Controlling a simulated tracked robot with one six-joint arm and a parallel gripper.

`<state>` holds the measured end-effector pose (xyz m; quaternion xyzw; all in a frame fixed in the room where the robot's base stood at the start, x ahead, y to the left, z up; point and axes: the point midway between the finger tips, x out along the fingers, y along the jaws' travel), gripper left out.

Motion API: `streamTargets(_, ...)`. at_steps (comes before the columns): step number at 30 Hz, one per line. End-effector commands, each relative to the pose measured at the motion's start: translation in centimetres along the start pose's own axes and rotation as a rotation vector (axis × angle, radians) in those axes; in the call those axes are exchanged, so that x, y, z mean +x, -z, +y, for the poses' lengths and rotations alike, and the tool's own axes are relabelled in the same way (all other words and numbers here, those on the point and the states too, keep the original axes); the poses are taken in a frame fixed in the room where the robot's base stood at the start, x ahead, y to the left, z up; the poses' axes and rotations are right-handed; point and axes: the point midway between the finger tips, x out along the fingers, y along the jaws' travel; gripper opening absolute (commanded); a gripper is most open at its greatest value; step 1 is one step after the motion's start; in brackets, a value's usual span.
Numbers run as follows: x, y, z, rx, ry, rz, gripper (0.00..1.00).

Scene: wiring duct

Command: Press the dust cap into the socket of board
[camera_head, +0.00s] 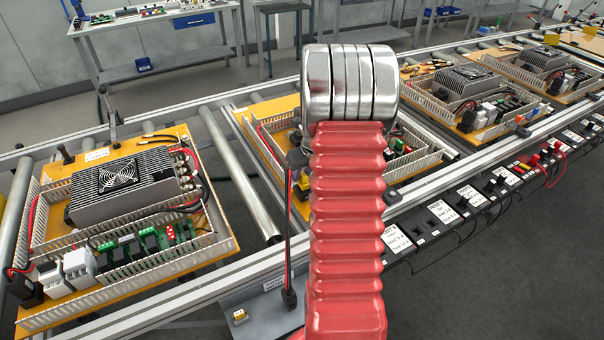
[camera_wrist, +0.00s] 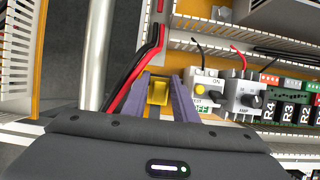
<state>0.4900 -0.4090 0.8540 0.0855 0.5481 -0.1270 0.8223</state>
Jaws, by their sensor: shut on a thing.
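My gripper (camera_wrist: 158,95) shows at the bottom middle of the wrist view, its two purple fingers closed on a small yellow block, which looks like the dust cap (camera_wrist: 158,91). I cannot tell whether the cap touches anything, and I cannot make out the socket.
Black and red cables (camera_wrist: 138,72) run close left of the fingers. White slotted ducts (camera_wrist: 245,50) border the components. In the head view, another board (camera_head: 45,318) stands left, past a bare roller (camera_head: 238,175), and several more stand right. A grey tray (camera_head: 262,312) lies in front.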

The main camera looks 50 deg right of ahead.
Motion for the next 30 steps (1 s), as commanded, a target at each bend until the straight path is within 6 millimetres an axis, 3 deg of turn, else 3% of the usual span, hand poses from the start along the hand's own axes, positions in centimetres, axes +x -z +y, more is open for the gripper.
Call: streamTargets(30,1.7,0.7,0.0,0.001,-0.001,0.000,0.05)
